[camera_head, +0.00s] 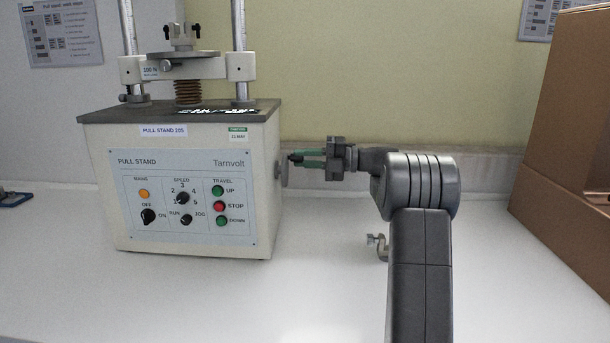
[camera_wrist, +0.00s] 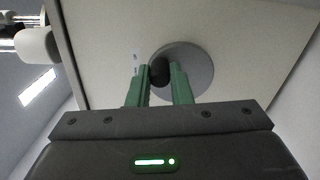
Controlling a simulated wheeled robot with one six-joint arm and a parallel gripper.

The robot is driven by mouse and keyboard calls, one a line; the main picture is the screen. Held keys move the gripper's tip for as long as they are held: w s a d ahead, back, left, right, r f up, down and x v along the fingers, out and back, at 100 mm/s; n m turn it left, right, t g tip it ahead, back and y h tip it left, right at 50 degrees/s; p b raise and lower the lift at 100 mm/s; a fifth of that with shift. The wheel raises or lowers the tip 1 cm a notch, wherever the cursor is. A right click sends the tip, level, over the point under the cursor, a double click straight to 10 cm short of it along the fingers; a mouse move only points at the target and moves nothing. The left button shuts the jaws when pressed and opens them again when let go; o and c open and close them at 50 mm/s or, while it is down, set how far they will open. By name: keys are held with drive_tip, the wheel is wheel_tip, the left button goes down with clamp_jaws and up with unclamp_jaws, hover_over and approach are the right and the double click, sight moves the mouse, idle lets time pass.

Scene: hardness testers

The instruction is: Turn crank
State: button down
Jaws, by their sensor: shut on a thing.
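The crank is a grey disc with a dark knob on the right side of the pull stand. In the head view the disc (camera_head: 283,172) shows edge-on, with my gripper (camera_head: 298,158) reaching it from the right. In the wrist view the grey disc (camera_wrist: 200,67) lies flat against the pale side wall, and the dark knob (camera_wrist: 160,70) sits between the green fingers of my gripper (camera_wrist: 163,76). The fingers are shut on the knob, toward the disc's left edge in that view. The fingers hide part of the disc.
The pull stand (camera_head: 128,215) stands on a white bench (camera_head: 300,290), with switches and buttons on its front panel. A brown cardboard box (camera_head: 568,130) stands at the right. A small metal clamp (camera_head: 377,245) is beside my arm. The bench between stand and box is mostly clear.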

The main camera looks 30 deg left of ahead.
drive_tip(key=n+b, duration=0.3)
drive_tip(key=s+n+b, duration=0.1)
drive_tip(key=b, duration=0.1)
drive_tip(key=shift+d+f, duration=0.1)
drive_tip(key=shift+d, duration=0.2)
drive_tip(key=shift+s+d+r+n+b, duration=0.1)
drive_tip(key=shift+s+r+n+b, duration=0.1)
drive_tip(key=shift+n+b, duration=0.6)
drive_tip(key=shift+s+d+r+n+b, duration=0.1)
drive_tip(key=shift+s+n+b, duration=0.05)
drive_tip(key=shift+n+b, duration=0.6)
drive_tip(key=c, duration=1.3)
unclamp_jaws()
drive_tip(key=p+v, duration=0.3)
drive_tip(key=v, duration=1)
drive_tip(key=shift+w+d, duration=0.2)
drive_tip(key=shift+d, duration=0.15)
drive_tip(key=shift+a, duration=0.1)
